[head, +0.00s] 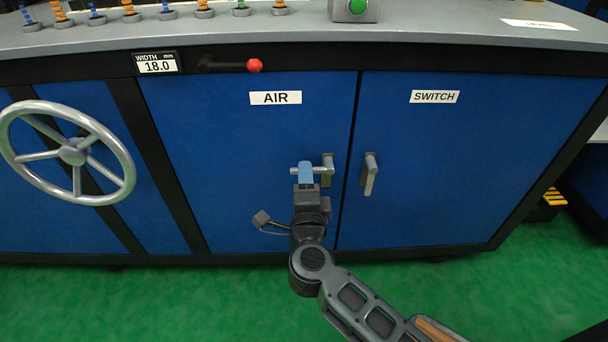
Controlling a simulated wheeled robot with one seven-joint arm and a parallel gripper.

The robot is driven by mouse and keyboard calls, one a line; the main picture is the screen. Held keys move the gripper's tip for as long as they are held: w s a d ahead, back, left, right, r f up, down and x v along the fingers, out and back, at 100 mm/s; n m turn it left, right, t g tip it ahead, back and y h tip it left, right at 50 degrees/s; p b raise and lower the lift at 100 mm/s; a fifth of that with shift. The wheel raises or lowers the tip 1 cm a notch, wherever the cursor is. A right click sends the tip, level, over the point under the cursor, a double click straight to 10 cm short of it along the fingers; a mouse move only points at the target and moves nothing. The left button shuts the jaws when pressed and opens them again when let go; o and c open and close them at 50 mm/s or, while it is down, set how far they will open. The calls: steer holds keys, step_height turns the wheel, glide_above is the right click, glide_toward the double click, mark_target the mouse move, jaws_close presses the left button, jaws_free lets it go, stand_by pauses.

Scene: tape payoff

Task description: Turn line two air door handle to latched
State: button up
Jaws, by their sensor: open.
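The air door (230,150) is a blue panel with a white AIR label. Its silver handle (325,171) sits near the door's right edge, on an upright backplate. The lever points left, about level. My gripper (305,172) is at the lever, with its blue finger part overlapping the lever's left portion in the picture. The gripper is open. It hides part of the lever, and I cannot tell whether it touches it.
To the right, the SWITCH door (450,160) has a handle (370,175) hanging down, close to the air handle. A handwheel (70,152) stands at left. A red-tipped lever (254,66) juts above the air door. Green floor (130,300) lies clear in front.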

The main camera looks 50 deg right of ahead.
steer(key=shift+x, duration=1.5)
jaws_close()
